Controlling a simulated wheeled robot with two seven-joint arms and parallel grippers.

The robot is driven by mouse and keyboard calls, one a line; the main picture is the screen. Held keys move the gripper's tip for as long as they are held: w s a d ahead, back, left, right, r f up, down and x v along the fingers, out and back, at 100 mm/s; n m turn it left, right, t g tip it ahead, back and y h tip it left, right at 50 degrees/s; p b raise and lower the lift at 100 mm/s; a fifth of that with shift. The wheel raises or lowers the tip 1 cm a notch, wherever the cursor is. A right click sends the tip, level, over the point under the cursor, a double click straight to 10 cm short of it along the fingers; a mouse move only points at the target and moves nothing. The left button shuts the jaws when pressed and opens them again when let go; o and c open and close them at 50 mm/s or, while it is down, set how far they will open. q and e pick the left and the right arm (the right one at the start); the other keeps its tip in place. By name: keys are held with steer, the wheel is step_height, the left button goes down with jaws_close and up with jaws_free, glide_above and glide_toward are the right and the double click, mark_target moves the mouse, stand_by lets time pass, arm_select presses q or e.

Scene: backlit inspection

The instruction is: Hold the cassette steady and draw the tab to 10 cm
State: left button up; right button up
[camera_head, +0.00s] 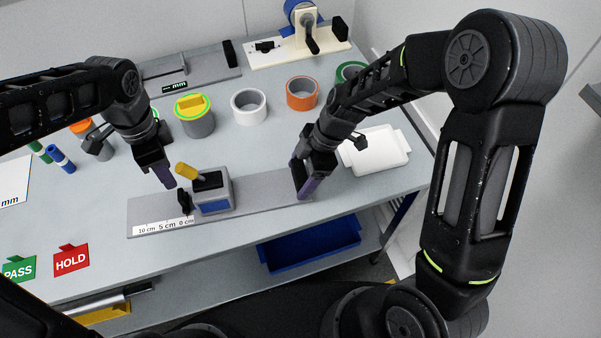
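The cassette (213,194) is a grey box with a blue front face and a black top piece. It sits on a long grey plate (262,190) with a printed scale reading 10, 5 and 0 cm. A small black upright tab (185,201) stands at the cassette's left side, near the 0 cm mark. A yellow handle (186,171) leans out at the cassette's upper left. My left gripper (166,179) is just left of the yellow handle, fingers pointing down. My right gripper (303,187) is at the plate's right end; whether it touches is unclear. Finger gaps are unclear on both.
Tape rolls (249,107) and a grey can (196,119) stand behind the plate. A white tray (376,151) is at right. PASS (19,269) and HOLD (71,260) signs stand at front left. A blue bin (310,246) sits below the table.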

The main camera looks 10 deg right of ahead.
steer(key=c, duration=1.5)
